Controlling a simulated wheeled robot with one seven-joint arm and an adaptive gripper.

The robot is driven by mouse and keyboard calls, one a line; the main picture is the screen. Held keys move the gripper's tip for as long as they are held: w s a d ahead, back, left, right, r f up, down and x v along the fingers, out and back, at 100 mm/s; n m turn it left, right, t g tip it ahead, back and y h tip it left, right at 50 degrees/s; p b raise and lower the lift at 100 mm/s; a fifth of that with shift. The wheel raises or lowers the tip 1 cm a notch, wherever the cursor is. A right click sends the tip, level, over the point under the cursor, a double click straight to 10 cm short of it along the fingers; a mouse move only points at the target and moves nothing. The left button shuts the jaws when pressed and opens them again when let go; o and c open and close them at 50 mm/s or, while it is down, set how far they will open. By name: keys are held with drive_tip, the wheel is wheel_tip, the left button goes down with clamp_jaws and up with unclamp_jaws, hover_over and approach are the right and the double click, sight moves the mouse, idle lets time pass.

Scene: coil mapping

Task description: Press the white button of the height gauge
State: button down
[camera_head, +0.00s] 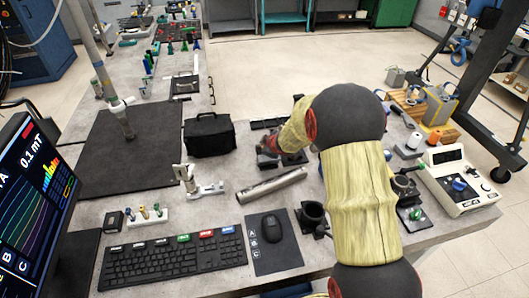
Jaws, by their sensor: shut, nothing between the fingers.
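A small pale upright stand on a flat base (205,190) is on the table left of centre, behind the keyboard. It may be the height gauge, but I cannot tell for sure. No white button can be made out on it at this size. My gripper (267,150) is small and dark at the end of my arm, right of and farther back than this stand, and clearly apart from it. It is shut with nothing in it. My forearm and elbow hide part of the table behind them.
A black case (209,136) stands behind the stand. A metal cylinder (272,186) lies to its right. A keyboard (174,260) and mouse (272,228) are in front. A monitor (35,190) is at left. A white instrument box (458,180) is at right. A dark mat (125,165) is largely clear.

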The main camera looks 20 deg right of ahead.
drive_tip(key=shift+s+f, duration=0.45)
drive_tip(key=shift+f, duration=0.35)
drive_tip(key=shift+a+r, duration=0.1)
drive_tip(key=shift+r+p, duration=0.7)
drive_tip(key=shift+p, duration=0.1)
drive_tip(key=shift+w+r, duration=0.15)
drive_tip(key=shift+r, duration=0.15)
drive_tip(key=shift+w+r, duration=0.1)
drive_tip(key=shift+r, duration=0.15)
wheel_tip(320, 180, up, 5)
drive_tip(key=p, duration=0.5)
drive_tip(key=shift+f, duration=0.15)
